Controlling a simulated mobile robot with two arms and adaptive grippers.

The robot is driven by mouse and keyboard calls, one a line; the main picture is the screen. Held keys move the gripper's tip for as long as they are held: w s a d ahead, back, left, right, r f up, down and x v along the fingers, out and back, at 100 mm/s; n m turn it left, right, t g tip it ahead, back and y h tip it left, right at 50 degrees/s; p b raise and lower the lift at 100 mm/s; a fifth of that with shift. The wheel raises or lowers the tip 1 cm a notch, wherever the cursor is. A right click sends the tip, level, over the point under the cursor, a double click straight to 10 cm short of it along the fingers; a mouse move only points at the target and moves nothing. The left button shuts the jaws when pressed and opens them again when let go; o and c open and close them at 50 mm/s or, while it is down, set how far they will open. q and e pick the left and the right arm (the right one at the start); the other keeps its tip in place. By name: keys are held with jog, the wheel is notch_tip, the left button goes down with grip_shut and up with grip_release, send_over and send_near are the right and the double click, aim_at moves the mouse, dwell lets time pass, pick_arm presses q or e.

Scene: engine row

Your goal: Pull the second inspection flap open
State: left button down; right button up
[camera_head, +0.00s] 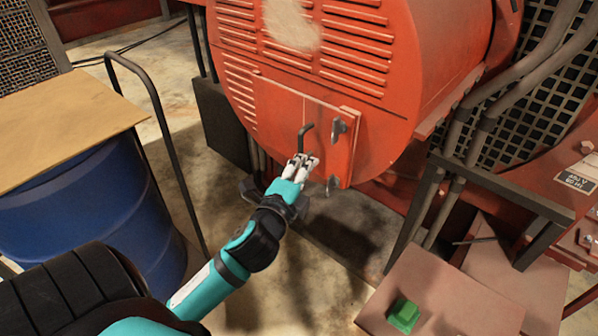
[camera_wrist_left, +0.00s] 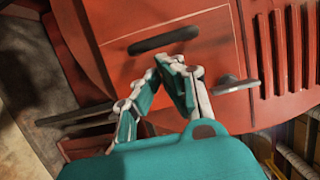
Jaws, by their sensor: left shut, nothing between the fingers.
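The red inspection flap (camera_head: 275,110) is a rectangular plate low on the face of the round red engine housing (camera_head: 400,70). It appears to lie flat against the housing. A dark bar handle (camera_head: 305,133) stands out from it; in the left wrist view the handle (camera_wrist_left: 163,40) lies just beyond my fingertips. Metal latches (camera_head: 338,128) sit by the flap's right edge. My left gripper (camera_head: 303,161) is shut and empty, just below the handle, and it also shows in the left wrist view (camera_wrist_left: 172,66). Whether its tips touch the flap is unclear. My right gripper is out of view.
A blue barrel (camera_head: 90,215) with a brown board (camera_head: 60,125) on top stands at left, beside a dark rail (camera_head: 165,130). Dark pipes (camera_head: 470,130) and a frame rise at right. A green block (camera_head: 403,315) sits on a reddish box (camera_head: 440,300) at lower right.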

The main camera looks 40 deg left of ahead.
aim_at(318, 147)
pick_arm(q)
jog(key=x, duration=0.2)
jog(key=shift+w, duration=0.4)
jog(key=shift+w+a+p, duration=0.2)
jog(key=shift+w+p, duration=0.15)
jog(key=shift+w, duration=0.2)
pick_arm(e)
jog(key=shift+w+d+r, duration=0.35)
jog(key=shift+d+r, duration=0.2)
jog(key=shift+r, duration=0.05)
